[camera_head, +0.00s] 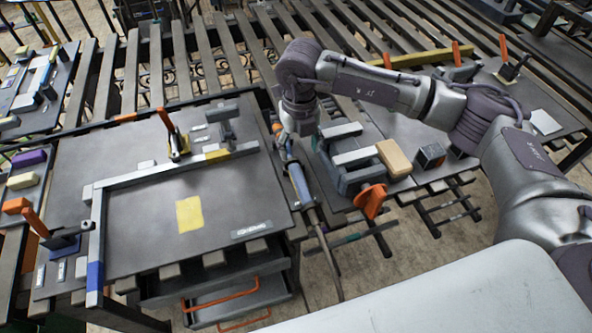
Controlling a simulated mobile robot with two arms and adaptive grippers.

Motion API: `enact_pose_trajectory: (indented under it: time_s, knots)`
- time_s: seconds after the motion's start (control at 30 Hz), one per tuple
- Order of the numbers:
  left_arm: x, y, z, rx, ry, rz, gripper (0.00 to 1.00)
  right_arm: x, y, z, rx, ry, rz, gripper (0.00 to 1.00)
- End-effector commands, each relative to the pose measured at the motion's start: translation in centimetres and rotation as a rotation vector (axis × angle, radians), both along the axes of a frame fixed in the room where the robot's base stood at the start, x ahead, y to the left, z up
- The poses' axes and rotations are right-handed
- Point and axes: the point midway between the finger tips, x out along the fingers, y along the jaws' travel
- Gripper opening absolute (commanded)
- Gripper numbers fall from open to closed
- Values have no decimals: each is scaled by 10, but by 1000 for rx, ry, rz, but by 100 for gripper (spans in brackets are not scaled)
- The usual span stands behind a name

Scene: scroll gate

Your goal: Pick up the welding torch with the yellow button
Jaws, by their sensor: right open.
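A torch-like tool (300,184) with a blue-grey handle and a long thin dark end lies in the gap right of the large grey worktable. I cannot make out a yellow button on it. My right gripper (298,128) points down just above the upper end of this tool; it is open, and I see nothing held in it. Its fingertips are small and partly merge with the things behind, so I cannot tell whether they touch the tool. My left gripper is not in view.
The grey worktable (140,225) carries an L-shaped frame, orange-handled clamps (172,135) and a yellow sheet (190,213). A grey vise (350,170) with an orange knob (371,200), a tan block (393,158) and a dark cube (430,155) stand close right of my gripper.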

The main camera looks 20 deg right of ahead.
Motion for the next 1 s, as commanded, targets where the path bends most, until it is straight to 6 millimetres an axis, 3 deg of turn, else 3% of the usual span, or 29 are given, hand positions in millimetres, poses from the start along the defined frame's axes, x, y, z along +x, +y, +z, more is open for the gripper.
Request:
enact_pose_trajectory:
  time_s: [0.1,0.27,0.47,0.63,0.8,1.0]
  knots:
    - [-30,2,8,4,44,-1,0,-1,0,-23,0,5,1,65]
    - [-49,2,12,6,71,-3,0,-1,1,-49,1,3,0,65]
    - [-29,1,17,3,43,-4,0,-1,1,-63,2,2,3,65]
    - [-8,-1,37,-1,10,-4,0,-3,3,-84,1,4,1,65]
    - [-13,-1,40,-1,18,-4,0,-2,3,-108,2,1,2,65]
    - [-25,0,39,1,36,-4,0,-2,3,-113,2,0,3,65]
